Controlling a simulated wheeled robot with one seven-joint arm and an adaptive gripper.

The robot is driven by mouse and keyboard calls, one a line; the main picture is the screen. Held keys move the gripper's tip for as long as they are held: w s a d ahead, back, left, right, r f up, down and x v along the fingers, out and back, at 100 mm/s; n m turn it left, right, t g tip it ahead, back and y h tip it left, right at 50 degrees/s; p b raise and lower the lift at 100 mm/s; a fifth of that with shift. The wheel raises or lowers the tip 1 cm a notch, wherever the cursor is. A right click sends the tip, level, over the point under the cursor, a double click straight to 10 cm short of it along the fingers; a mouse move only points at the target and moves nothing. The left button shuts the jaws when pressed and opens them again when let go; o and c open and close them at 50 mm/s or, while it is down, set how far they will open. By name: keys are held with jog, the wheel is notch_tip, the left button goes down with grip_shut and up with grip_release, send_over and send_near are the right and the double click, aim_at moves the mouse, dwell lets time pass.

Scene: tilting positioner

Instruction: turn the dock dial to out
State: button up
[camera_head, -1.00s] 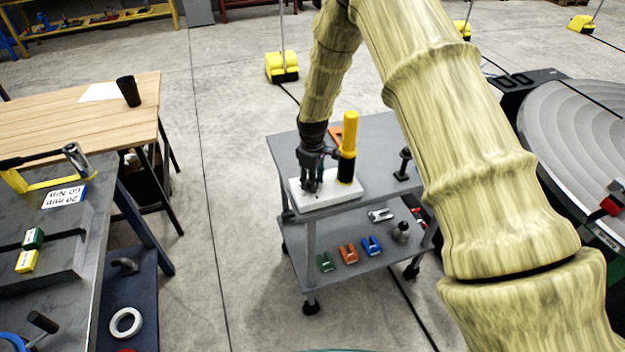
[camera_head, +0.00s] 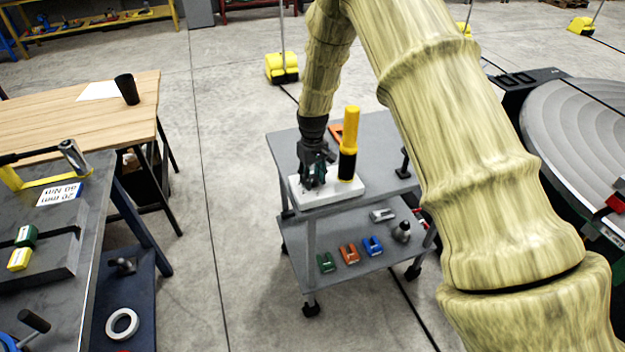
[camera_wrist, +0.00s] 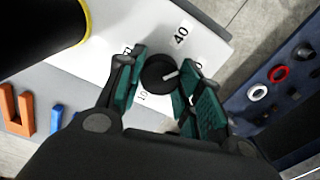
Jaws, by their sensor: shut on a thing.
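The dock (camera_head: 345,187) is a pale flat block on the top shelf of a grey cart. The black dial (camera_wrist: 153,68) has a white pointer line, which points right and slightly up in the wrist view. Around it on the pale face, a "40" and a "10" are readable; other marks are partly hidden by the fingers. My gripper (camera_wrist: 160,84) points down at the dock, its green-padded fingers shut on the dial from both sides. In the head view my gripper (camera_head: 316,182) hides the dial. A yellow and black cylinder (camera_head: 349,140) stands upright in the dock beside my gripper.
The cart (camera_head: 383,128) also holds an orange piece at the back and a black upright part at right. Its lower shelf (camera_head: 330,272) carries several small coloured blocks. A workbench (camera_head: 80,235) stands left, a large grey disc (camera_head: 580,130) right.

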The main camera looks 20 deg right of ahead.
jog(key=m+b, duration=0.1)
jog(key=m, duration=0.3)
jog(key=shift+m, duration=0.3)
jog(key=m+b, duration=0.1)
jog(key=m, duration=0.9)
jog(key=shift+r+m, duration=0.1)
jog(key=shift+m, duration=0.3)
jog(key=m, duration=0.5)
jog(key=m+p, duration=0.1)
jog(key=m, duration=0.5)
jog(key=shift+w, duration=0.1)
jog(key=m+p, duration=0.1)
jog(key=m, duration=0.4)
jog(key=shift+r, duration=0.1)
jog(key=m+p, duration=0.1)
jog(key=m, duration=0.4)
jog(key=shift+m, duration=0.4)
jog(key=m+p, duration=0.1)
jog(key=m, duration=0.3)
jog(key=shift+m, duration=0.3)
